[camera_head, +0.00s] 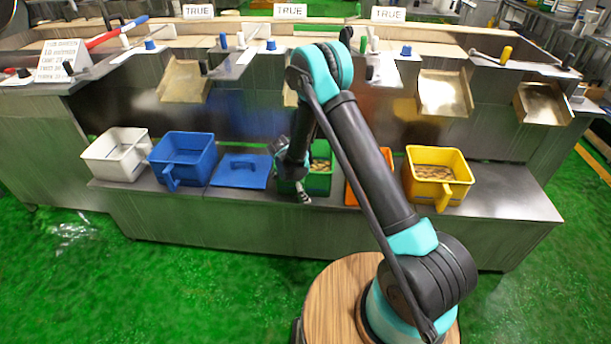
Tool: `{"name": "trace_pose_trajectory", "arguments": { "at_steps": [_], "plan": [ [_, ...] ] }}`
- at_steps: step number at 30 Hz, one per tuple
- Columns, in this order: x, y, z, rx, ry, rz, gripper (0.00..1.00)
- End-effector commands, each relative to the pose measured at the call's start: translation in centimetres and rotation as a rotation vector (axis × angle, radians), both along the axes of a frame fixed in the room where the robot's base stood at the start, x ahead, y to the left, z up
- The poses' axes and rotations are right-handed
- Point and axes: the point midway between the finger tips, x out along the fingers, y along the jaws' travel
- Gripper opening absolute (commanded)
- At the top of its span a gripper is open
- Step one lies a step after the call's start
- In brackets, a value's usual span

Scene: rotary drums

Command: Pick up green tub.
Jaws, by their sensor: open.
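The green tub (319,182) stands on the low metal bench (240,212), in the middle of the row of tubs. Brownish contents show inside it. My arm crosses in front of its right side, and my gripper hides its left part. My gripper (303,197) points down at the tub's front left, with its fingers at or very near the front wall. The fingers look small and dark, and they are apart. I cannot tell whether they touch the tub.
Left of the green tub are a blue lid (241,170), a blue tub (183,152) and a white tub (117,154). To its right are an orange item (352,192), mostly hidden by my arm, and a yellow tub (438,172). Metal chutes (444,93) hang above. The green floor in front is clear.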

Motion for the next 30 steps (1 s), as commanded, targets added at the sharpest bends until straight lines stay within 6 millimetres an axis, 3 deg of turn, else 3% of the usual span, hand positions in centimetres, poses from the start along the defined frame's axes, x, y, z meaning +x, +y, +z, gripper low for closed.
{"name": "trace_pose_trajectory", "arguments": {
  "at_steps": [6,25,30],
  "plan": [
    [0.02,-0.07,-0.16,0.0,0.0,0.0,0.88],
    [-0.03,-0.05,-0.22,0.0,0.001,0.001,0.1],
    [0.03,-0.08,-0.13,-0.001,-0.001,0.0,0.08]
  ]
}}
